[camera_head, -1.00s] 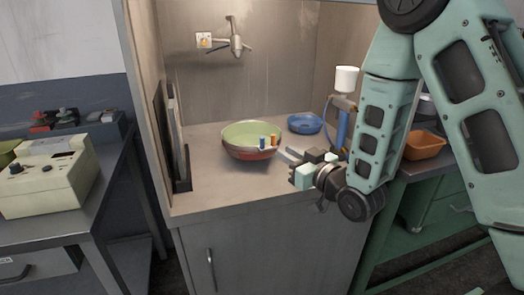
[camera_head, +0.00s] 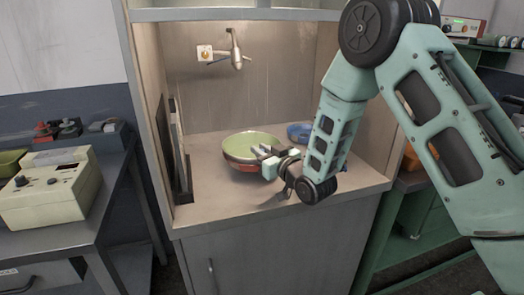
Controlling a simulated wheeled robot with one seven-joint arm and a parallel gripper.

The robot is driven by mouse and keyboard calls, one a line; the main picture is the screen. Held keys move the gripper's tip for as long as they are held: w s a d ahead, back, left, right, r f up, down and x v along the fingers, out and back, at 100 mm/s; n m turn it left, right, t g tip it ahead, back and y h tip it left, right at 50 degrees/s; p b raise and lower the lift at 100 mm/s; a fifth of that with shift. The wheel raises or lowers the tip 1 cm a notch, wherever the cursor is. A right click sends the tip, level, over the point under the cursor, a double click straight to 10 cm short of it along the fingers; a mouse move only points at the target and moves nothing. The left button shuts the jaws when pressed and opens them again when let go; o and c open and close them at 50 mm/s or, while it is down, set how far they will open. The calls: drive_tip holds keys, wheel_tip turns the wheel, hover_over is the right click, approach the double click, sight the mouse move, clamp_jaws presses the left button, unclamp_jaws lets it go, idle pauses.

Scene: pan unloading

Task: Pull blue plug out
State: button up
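A green-lined pan (camera_head: 245,144) with a red-brown outside stands on the counter inside the booth. My gripper (camera_head: 259,151) is at the pan's front right rim, with its grey fingers reaching over the edge. Its fingertips are small here, and I cannot tell whether they are apart or closed on something. The blue plug is not visible now; the gripper and wrist cover the rim where it stood. The orange plug beside it is also hidden.
A blue bowl (camera_head: 300,132) sits behind my arm at the back right of the counter (camera_head: 215,200). A tap (camera_head: 236,55) and a socket (camera_head: 204,52) are on the back wall. A dark panel (camera_head: 180,150) stands at the left. The counter's front left is clear.

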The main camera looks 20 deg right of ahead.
clamp_jaws()
drive_tip(key=shift+r, duration=0.8)
idle(0.5)
drive_tip(key=shift+r+p, duration=0.85)
drive_tip(key=shift+r, duration=0.35)
